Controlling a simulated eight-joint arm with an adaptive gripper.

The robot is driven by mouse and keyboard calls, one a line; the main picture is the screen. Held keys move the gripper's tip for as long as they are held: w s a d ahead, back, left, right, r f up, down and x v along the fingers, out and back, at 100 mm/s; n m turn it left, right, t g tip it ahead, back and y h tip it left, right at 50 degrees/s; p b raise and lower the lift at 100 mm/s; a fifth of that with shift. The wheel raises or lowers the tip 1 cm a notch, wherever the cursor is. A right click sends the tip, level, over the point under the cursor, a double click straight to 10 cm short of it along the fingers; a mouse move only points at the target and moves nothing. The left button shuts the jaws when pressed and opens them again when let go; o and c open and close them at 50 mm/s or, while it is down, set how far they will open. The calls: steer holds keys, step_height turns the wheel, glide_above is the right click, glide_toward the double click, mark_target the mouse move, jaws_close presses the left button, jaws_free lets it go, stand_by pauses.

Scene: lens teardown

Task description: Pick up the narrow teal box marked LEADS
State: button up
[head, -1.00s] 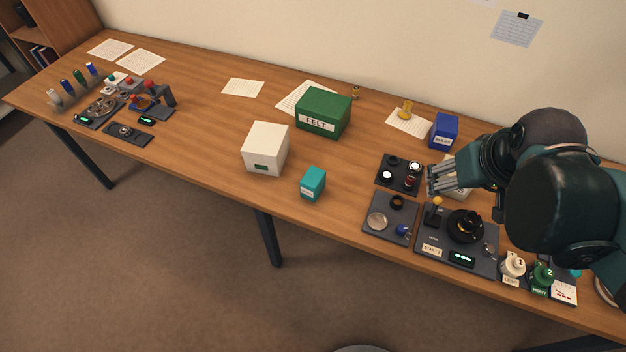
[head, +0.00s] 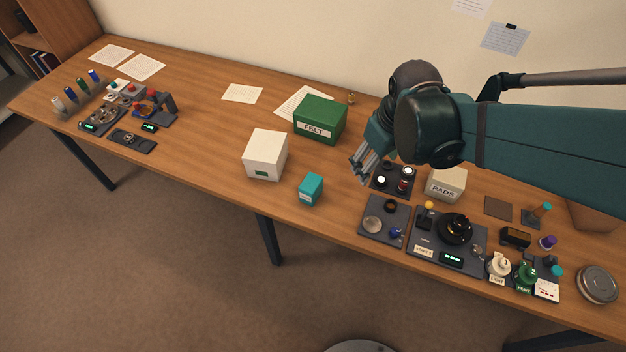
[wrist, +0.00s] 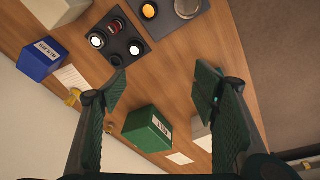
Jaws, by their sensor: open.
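A small teal box (head: 311,189) with a white label stands on the table near its front edge, right of the white box. Its label is too small to read. My gripper (head: 358,177) is above the table, to the right of the teal box and apart from it. In the wrist view my gripper (wrist: 162,85) is open with nothing between its fingers. I cannot make out the teal box in the wrist view.
A white box (head: 266,154) and a green FELT box (head: 320,120) stand left and behind. A dark tray with parts (head: 384,219) lies to the right, with a PADS box (head: 446,183) beyond. The blue box (wrist: 40,60) shows in the wrist view.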

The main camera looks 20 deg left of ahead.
steer(key=s+a+f+n+g+p, duration=0.1)
steer(key=a+f+n+p, duration=0.2)
steer(key=a, duration=0.7)
steer(key=n+h+p, duration=0.1)
steer(key=n+p, duration=0.1)
glide_above(311, 182)
steer(key=f, duration=0.3)
steer(key=shift+w+d+f+g, duration=0.25)
steer(key=shift+d+f+g, duration=0.05)
steer(key=shift+d+g, duration=0.1)
steer(key=shift+s+a+f+n, duration=0.25)
steer(key=shift+a+f+n, duration=0.05)
steer(key=shift+a+n, duration=0.15)
steer(key=shift+f, duration=0.1)
steer(key=shift+f, duration=1.3)
steer(key=shift+d+f+b, duration=0.1)
steer(key=shift+f+b, duration=0.55)
steer(key=shift+f, duration=1.95)
